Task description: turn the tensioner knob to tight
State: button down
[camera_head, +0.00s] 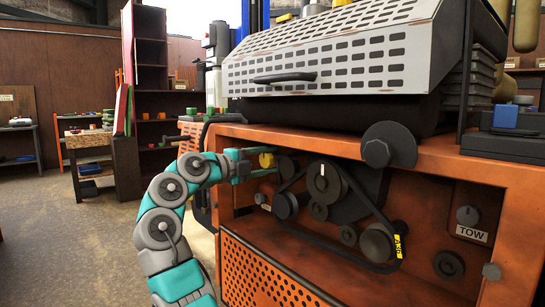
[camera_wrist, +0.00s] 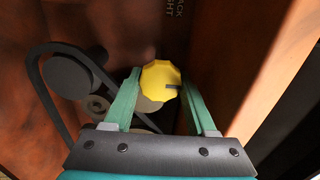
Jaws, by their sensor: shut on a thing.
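The tensioner knob is yellow with a faceted rim and a dark mark on its face. In the wrist view the knob (camera_wrist: 160,80) sits between my fingertips, at the upper left of the orange housing. In the head view the knob (camera_head: 267,160) shows at the tip of my gripper (camera_head: 250,165), which reaches in from the left. My gripper (camera_wrist: 160,88) is shut on the knob, with one green finger on each side. The dark mark points to the right in the wrist view. Lettering (camera_wrist: 174,10) on the panel above is partly readable, with "ACK" and "HT".
A black belt (camera_head: 360,205) runs over several dark pulleys (camera_head: 324,182) right of the knob. The orange housing wall (camera_wrist: 235,60) stands close to my right finger. A grey slotted hood (camera_head: 335,60) lies above. A "TOW" knob (camera_head: 467,215) is at the right.

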jog(key=shift+d+f, duration=0.1)
dwell(0.3)
jog(key=shift+c, duration=1.1)
grip_release()
jog(key=v, duration=0.8)
jog(key=shift+b, duration=0.4)
